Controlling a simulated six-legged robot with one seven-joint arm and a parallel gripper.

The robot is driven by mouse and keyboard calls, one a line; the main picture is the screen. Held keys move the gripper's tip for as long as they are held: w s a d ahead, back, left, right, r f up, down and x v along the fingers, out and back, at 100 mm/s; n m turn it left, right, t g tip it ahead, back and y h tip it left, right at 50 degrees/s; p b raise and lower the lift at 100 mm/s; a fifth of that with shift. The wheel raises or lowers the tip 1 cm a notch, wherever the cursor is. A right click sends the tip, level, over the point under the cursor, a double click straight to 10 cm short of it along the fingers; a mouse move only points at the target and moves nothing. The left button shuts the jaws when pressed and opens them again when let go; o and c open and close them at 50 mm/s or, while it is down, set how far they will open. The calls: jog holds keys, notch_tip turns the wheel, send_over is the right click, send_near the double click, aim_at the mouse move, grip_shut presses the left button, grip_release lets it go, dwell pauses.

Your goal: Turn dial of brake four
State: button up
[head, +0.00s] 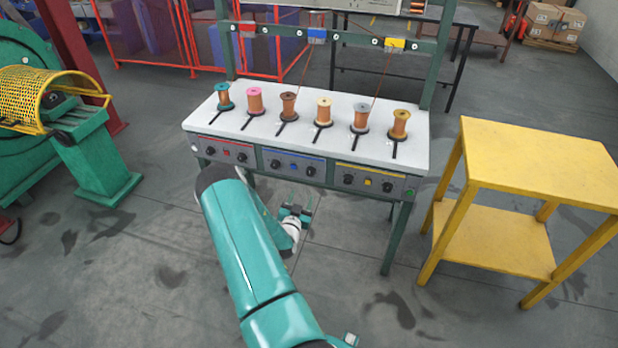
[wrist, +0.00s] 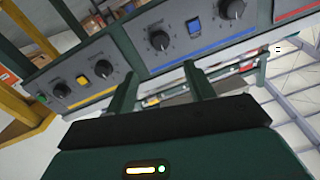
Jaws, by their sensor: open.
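A grey control panel runs along the front of the white-topped bench, with a red, a blue and a yellow section of two black dials each. The fourth dial from the left (head: 310,170) is the right one of the blue section. In the wrist view the order is reversed, and this dial (wrist: 159,40) is the blue section's left one, beside a blue button (wrist: 194,26). Numbers are too small to read. My gripper (head: 296,211) is open and empty, below the blue section in the head view. Its two fingers (wrist: 162,92) point toward the panel, apart from the dial.
Several spools stand on the bench top (head: 220,128) above the panel. A yellow table (head: 540,160) stands to the right, with floor between it and the bench. A green machine with a yellow mesh guard (head: 50,95) is at left. The floor before the bench is clear.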

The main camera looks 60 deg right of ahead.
aim_at(310, 174)
jog(key=x, duration=1.2)
jog(key=shift+d, duration=0.2)
jog(key=c, duration=1)
